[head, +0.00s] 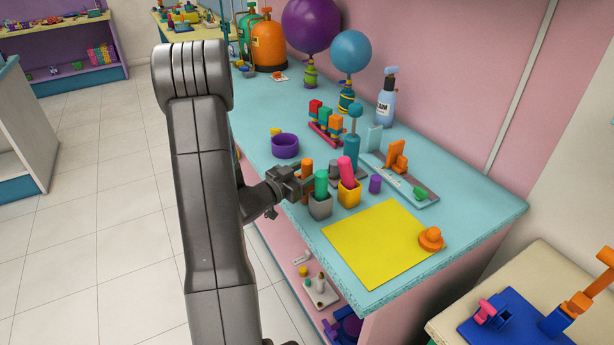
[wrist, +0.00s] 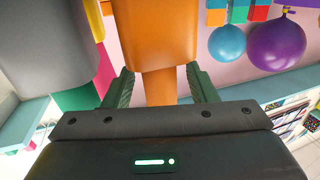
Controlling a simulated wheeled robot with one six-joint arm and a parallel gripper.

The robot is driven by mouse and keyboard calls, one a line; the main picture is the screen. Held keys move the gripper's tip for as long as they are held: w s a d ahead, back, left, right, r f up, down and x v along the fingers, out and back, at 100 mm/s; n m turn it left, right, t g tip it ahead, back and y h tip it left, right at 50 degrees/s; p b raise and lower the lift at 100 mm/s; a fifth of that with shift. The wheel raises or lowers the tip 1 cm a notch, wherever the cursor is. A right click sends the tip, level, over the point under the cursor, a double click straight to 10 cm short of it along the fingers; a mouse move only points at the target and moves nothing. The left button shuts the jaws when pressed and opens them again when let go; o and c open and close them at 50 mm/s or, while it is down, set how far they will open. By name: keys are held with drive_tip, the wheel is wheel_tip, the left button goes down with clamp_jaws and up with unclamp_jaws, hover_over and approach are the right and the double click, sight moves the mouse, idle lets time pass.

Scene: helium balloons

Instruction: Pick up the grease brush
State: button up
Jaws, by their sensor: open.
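An orange handle (head: 307,165) stands upright near the front edge of the turquoise counter, and I take it to be the grease brush. In the wrist view, which is upside down, the narrow orange handle (wrist: 160,86) rises from a wider orange holder (wrist: 155,30). My gripper (head: 300,182) reaches in from the left, level with the handle. Its two dark green fingers (wrist: 160,75) are open, one on each side of the handle, with small gaps. The handle's far side is hidden.
Close by stand a grey cup (head: 320,208) with a green handle and a yellow cup (head: 349,194) with a pink handle. A yellow sheet (head: 375,245) leaves a flat area at the front right.

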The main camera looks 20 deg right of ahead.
drive_tip(key=c, duration=1)
drive_tip(key=shift+r, duration=0.15)
drive_tip(key=shift+r, duration=4.9)
